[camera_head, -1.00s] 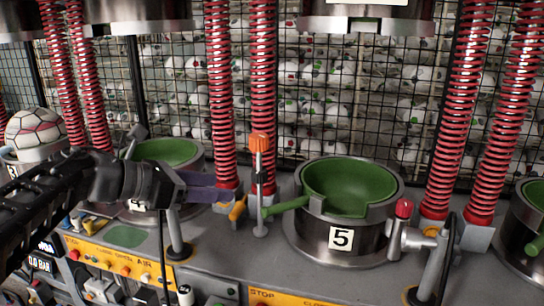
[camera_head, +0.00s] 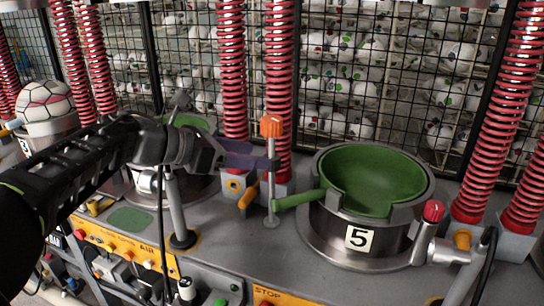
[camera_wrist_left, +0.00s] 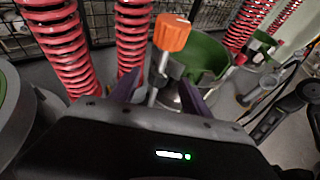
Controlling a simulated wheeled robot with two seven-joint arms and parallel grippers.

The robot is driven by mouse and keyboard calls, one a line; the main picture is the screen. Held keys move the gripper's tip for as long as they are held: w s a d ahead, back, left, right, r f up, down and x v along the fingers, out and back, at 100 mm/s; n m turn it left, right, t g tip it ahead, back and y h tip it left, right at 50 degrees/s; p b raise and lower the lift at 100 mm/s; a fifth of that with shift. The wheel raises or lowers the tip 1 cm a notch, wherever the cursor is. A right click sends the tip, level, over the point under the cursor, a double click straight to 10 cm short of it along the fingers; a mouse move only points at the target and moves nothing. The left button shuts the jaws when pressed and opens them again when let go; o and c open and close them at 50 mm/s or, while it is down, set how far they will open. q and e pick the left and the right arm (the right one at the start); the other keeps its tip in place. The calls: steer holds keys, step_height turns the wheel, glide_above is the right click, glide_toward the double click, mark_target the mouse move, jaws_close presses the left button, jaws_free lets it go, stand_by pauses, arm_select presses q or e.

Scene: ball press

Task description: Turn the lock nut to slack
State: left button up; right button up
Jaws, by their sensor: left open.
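An orange knob (camera_head: 271,126) tops a thin upright metal post (camera_head: 271,195) left of press bowl 5. The knob also shows in the wrist view (camera_wrist_left: 172,33). A small dark collar sits on the post below the knob; I cannot tell which part is the lock nut. My left gripper (camera_head: 256,157) reaches in from the left at collar height, below the knob. In the wrist view its purple fingers (camera_wrist_left: 160,92) are apart, one on each side of the post. I cannot tell whether they touch it. My right gripper is out of view.
The green-lined bowl 5 (camera_head: 372,185) stands right of the post, its green handle (camera_head: 298,200) reaching toward the post's lower part. Red springs (camera_head: 279,80) rise close behind. A red-capped fitting (camera_head: 431,212) stands at the right. A grey post (camera_head: 176,215) stands below my left arm.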

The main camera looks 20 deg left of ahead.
mark_target(272, 156)
arm_select(q)
steer(key=x, duration=0.6)
steer(key=shift+c, duration=0.2)
jaws_close()
stand_by(0.4)
